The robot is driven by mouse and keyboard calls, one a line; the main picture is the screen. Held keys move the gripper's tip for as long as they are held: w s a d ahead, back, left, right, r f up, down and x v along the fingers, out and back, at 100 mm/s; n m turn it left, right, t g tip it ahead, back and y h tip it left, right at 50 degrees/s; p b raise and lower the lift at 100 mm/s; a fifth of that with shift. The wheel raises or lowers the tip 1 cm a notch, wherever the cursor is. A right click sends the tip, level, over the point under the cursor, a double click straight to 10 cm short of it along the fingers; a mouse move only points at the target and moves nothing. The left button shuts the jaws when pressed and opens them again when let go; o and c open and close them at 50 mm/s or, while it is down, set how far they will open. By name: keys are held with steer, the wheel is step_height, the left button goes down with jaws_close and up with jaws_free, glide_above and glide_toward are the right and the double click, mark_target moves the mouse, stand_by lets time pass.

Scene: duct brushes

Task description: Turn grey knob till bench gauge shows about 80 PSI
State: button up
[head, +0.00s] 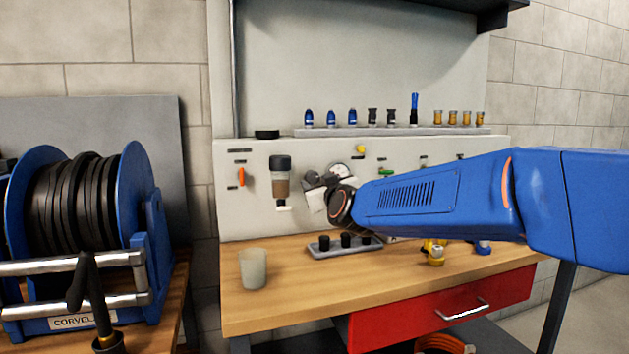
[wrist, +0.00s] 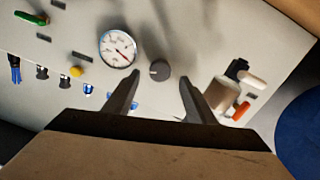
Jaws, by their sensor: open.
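The grey knob (wrist: 159,70) sits on the light panel in the wrist view, with a pale mark line on its face. My gripper (wrist: 156,84) is open, its two dark fingers spread to either side of the knob, and no contact shows. The round white bench gauge (wrist: 118,48) is beside the knob, with a reddish needle; its numbers are too small to read. In the head view, the gauge (head: 341,172) is partly covered by my gripper (head: 318,186), and my blue arm reaches in from the right. The knob is hidden there.
A brown-filled filter bowl (head: 281,184) and an orange lever (head: 241,177) are on the panel, left of my gripper. A cup (head: 252,268) and a grey tray (head: 320,251) with black pieces stand on the bench (head: 300,308). A hose reel (head: 140,200) is at left.

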mark_target(313, 178)
steer(key=shift+x, duration=2.2)
steer(key=shift+c, duration=0.4)
steer(key=c, duration=1)
